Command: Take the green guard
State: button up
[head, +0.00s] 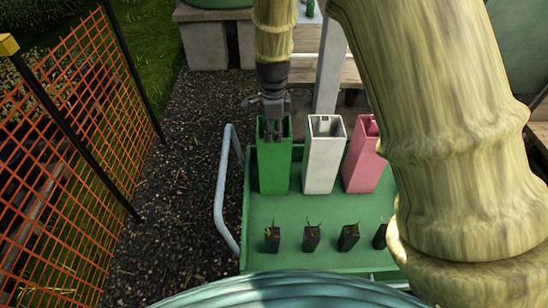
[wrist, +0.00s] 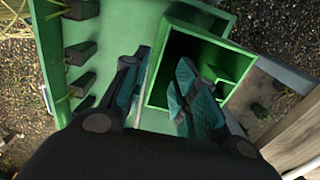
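The green guard (head: 273,172) is a tall, square, open-topped tube standing upright on the left of a green tray (head: 300,215). My gripper (head: 273,138) points down at its top. In the wrist view, the gripper (wrist: 163,62) is open, with its two teal fingers apart. The rim wall of the green guard (wrist: 155,80) lies between them: one finger is over the guard's opening, the other on the outer side. I cannot tell whether either finger touches the wall. My fingers hide part of the rim and opening.
A white guard (head: 322,160) and a pink guard (head: 362,160) stand to the right of the green one. Several small dark pots with seedlings (head: 311,238) line the tray's near side. A grey handle (head: 222,190) rises at left, and an orange mesh fence (head: 70,150) stands beyond it.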

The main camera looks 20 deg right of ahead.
jog(key=p, duration=0.2)
send_over(274, 159)
jog(key=shift+f, duration=2.5)
jog(key=shift+w, duration=0.1)
jog(key=shift+c, duration=0.2)
grip_shut()
